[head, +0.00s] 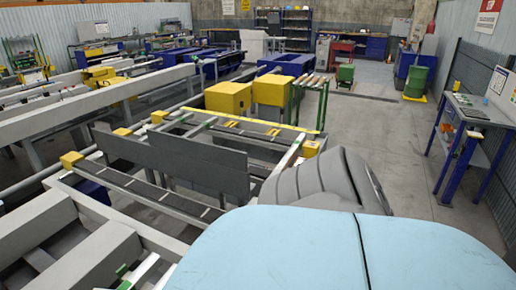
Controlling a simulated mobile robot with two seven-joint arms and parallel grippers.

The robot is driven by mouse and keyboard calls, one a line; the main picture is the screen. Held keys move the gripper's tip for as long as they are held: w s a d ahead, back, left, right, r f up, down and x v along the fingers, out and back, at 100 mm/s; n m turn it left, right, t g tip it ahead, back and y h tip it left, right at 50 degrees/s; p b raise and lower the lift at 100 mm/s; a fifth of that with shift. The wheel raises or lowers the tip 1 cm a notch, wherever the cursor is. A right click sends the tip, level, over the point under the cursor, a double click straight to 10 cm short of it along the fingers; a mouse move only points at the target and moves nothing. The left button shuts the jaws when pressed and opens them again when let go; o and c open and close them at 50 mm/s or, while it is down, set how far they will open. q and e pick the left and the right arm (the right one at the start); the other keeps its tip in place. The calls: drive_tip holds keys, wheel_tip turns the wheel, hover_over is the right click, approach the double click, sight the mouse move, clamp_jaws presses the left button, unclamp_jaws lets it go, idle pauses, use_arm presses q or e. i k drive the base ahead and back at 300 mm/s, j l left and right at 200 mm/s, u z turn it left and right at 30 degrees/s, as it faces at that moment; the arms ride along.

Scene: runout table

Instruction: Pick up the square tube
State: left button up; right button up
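I cannot single out the square tube with certainty. The runout table (120,233) is a grey frame with dark slats and upright dark grey plates, running from the lower left to the middle. A long thin yellow bar (250,122) lies along its far side. Pale narrow bars with green parts cross the frame, one near the middle (292,153) and one at the bottom left (143,270). Neither of my grippers shows. My own light blue and grey body parts fill the bottom and cover the table's near right end.
Yellow boxes (228,98) and a green roller stand (311,101) stand beyond the table. A blue workbench (478,118) is at the right wall, with a green drum (416,81) farther back. The concrete floor (385,135) between table and workbench is clear.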

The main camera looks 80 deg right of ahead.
sight(285, 163)
drive_tip(key=z, duration=3.15)
drive_tip(key=i+l, duration=0.15)
drive_tip(key=l, duration=0.15)
drive_tip(key=i+l, duration=0.1)
drive_tip(key=l, duration=0.2)
drive_tip(key=i+l+z, duration=0.1)
drive_tip(key=l, duration=0.2)
drive_tip(key=i+l+z, duration=0.1)
drive_tip(key=i, duration=0.35)
drive_tip(key=i+l+z, duration=0.1)
drive_tip(key=i+l, duration=0.15)
drive_tip(key=i, duration=0.25)
drive_tip(key=i+l+z, duration=0.15)
drive_tip(key=i, duration=0.35)
drive_tip(key=i+u, duration=0.7)
drive_tip(key=u, duration=0.2)
drive_tip(key=i+l+u, duration=0.1)
drive_tip(key=i+u, duration=0.2)
drive_tip(key=u, duration=0.15)
drive_tip(key=i+j+u, duration=0.1)
drive_tip(key=i+u, duration=0.15)
drive_tip(key=u, duration=0.25)
drive_tip(key=i+u, duration=0.2)
drive_tip(key=u, duration=0.3)
drive_tip(key=i+l+u, duration=0.1)
drive_tip(key=i+u, duration=0.15)
drive_tip(key=u, duration=0.25)
